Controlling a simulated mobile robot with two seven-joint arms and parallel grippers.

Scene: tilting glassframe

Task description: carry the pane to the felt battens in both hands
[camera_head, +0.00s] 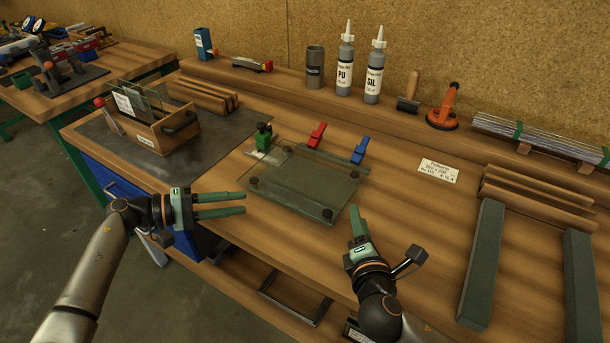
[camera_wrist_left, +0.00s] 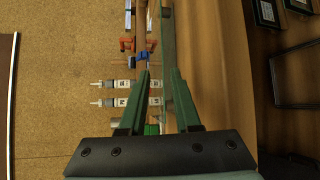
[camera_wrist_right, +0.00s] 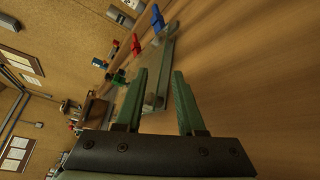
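The glass pane (camera_head: 310,180) lies flat on the bench on dark round pads, in the middle of the head view. My left gripper (camera_head: 244,204) is open and empty at the pane's left edge. My right gripper (camera_head: 359,212) is open near the pane's right edge. In the left wrist view the pane's thin green edge (camera_wrist_left: 167,45) lines up between the spread fingers. In the right wrist view the pane (camera_wrist_right: 158,72) lies ahead, between the fingertips in the picture. I see no finger closed on it. Two grey-green felt battens (camera_head: 483,262) (camera_head: 580,285) lie at the right.
Green (camera_head: 263,138), red (camera_head: 317,134) and blue (camera_head: 360,149) clamp-like pieces stand along the pane's back. A wooden box with glass (camera_head: 170,135) stands left. Two bottles (camera_head: 345,65) (camera_head: 375,72) and a suction lifter (camera_head: 443,108) stand behind. Bare bench separates the pane from the battens.

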